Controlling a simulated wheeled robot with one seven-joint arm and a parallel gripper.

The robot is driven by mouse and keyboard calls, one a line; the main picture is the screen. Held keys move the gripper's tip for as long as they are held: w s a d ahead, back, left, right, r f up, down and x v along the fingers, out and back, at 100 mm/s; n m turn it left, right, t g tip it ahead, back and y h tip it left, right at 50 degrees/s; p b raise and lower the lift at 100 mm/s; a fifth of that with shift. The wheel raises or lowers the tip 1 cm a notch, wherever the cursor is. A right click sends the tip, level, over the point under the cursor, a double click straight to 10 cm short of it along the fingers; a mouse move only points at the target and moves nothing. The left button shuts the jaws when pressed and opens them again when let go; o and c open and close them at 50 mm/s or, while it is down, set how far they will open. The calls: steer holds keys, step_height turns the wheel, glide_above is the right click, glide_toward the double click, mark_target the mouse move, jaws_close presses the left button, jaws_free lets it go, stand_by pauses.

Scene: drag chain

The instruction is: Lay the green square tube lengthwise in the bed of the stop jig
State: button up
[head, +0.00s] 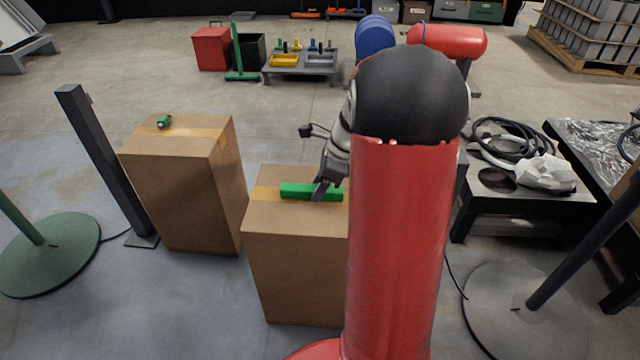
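The green square tube (297,191) lies on top of the right cardboard box, running left to right in the head view. My gripper (320,191) reaches down to the tube, and one dark finger shows across its near side. The other finger is hidden, so I cannot tell whether the gripper is open around the tube or shut on it. The tube's right end runs up to the edge of my red column, which may hide part of it. I cannot make out the stop jig in this view.
The tube's cardboard box (290,265) stands beside another box (180,185) with a small green item (164,121) on top. A dark post (100,160) stands at left. A black table (520,195) with hoses is at right. Open floor lies behind the boxes.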

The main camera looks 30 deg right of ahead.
steer(key=shift+o, duration=0.8)
